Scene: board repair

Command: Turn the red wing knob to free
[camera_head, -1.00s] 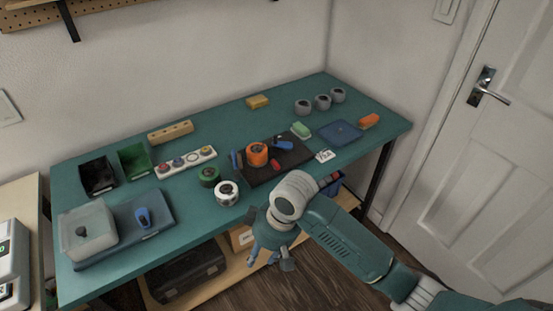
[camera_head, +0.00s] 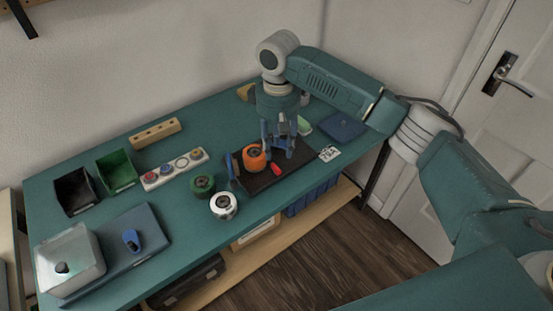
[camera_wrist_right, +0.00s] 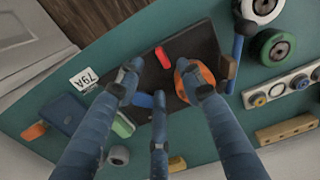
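The red wing knob (camera_head: 277,169) sits on the dark board (camera_head: 262,182), near its front edge and just right of an orange round part (camera_head: 254,158). In the right wrist view the red knob (camera_wrist_right: 162,57) lies beyond the spread fingertips and is not touched by them. My right gripper (camera_head: 279,150) points down over the back right of the board, behind the knob. Its three fingers are apart with nothing held between them; it also shows in the wrist view (camera_wrist_right: 158,84). A blue part (camera_wrist_right: 146,100) lies below the fingers. My left gripper is not in view.
A green roll (camera_head: 203,186) and a white roll (camera_head: 223,206) stand left of the board. A white label card (camera_head: 329,153) lies to its right. A button strip (camera_head: 174,169), open bins and a blue tray occupy the left of the table.

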